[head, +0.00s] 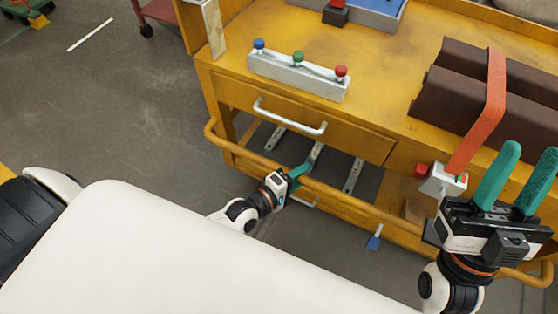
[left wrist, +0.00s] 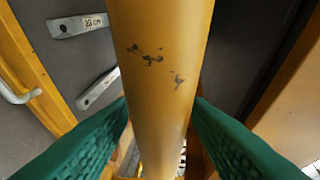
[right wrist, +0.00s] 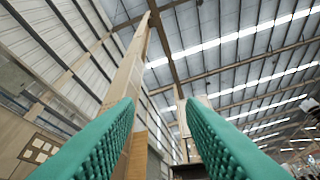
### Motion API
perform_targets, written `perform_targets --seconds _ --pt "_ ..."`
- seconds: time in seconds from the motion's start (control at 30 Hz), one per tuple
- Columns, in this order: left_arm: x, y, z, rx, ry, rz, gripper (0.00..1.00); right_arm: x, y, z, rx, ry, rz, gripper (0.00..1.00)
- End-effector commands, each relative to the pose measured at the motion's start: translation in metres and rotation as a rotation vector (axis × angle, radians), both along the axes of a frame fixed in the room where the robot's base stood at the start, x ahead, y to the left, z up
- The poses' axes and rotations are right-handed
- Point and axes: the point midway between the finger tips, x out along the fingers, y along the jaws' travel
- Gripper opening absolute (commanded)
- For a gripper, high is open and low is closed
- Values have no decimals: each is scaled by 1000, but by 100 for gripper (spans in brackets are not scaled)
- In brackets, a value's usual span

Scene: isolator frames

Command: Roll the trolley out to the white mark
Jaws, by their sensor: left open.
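The yellow trolley (head: 232,92) stands across the head view, with a drawer, a lower shelf and a yellow push rail (head: 352,200) along its near side. My left gripper (head: 302,171) is at this rail, below the drawer handle. In the left wrist view the rail (left wrist: 162,75) runs between the two green fingers, which are open with gaps beside it. My right gripper (head: 516,180) points up near the trolley's right end, fingers apart and empty. The white mark (head: 90,34) is a stripe on the floor at the upper left.
The trolley top carries a block with coloured knobs (head: 298,75), dark brown blocks (head: 452,90) under an orange strap (head: 487,115), and a grey-blue tray (head: 372,15). A red cart (head: 160,10) and a green one (head: 12,30) stand beyond. Grey floor (head: 100,110) left of the trolley is clear.

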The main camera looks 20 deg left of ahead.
Motion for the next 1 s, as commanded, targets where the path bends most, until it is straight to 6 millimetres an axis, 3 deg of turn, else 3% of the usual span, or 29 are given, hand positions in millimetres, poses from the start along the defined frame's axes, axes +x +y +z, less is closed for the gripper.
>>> perform_targets --seconds 0.3,0.5,0.7,1.0 --pt "-47 22 11 2 3 -1 44 45 6 -26 -104 338 -19 36" --pt "-73 34 16 2 4 0 44 62 8 -50 -156 522 -28 36" --pt "-88 41 19 0 1 0 44 69 7 -65 -185 622 -34 36" --pt "-91 42 19 0 0 0 44 71 7 -69 -191 645 -35 36"
